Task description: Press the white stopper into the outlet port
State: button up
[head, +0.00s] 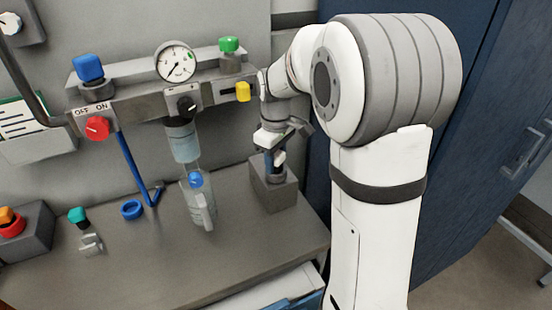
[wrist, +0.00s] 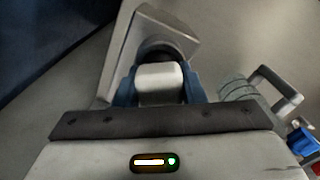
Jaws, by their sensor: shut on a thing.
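My gripper (head: 274,158) points down over a grey block (head: 272,192) at the right end of the bench. In the wrist view its blue fingers (wrist: 160,92) are shut on the white stopper (wrist: 160,76), one finger on each side. The stopper also shows as a small pale piece in the head view (head: 280,157). A dark round part (wrist: 160,48) shows just beyond the stopper, over the grey block (wrist: 117,55). I cannot tell whether the stopper touches the block. No outlet port can be made out for certain.
A manifold (head: 140,103) with a gauge (head: 175,62) and coloured knobs runs along the wall, left of my arm. A clear bottle (head: 200,203) stands left of the block. A blue ring (head: 131,210) and a teal-topped fitting (head: 80,218) lie farther left. Bare bench lies in front.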

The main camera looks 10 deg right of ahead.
jog(key=shift+s+f, duration=0.15)
jog(key=shift+f, duration=0.25)
jog(key=o, duration=1)
jog(key=shift+f, duration=0.1)
jog(key=shift+o, duration=0.2)
jog(key=r, duration=0.8)
jog(key=shift+w+d+r, duration=0.2)
jog(key=shift+w+r, duration=0.05)
jog(key=shift+r, duration=0.15)
jog(key=s+f+m+t, duration=0.1)
jog(key=s+m, duration=0.3)
jog(key=s, duration=0.7)
jog(key=s+f+m+t, duration=0.1)
jog(key=s+f+m, duration=0.3)
jog(key=s, duration=0.7)
jog(key=shift+t, duration=0.3)
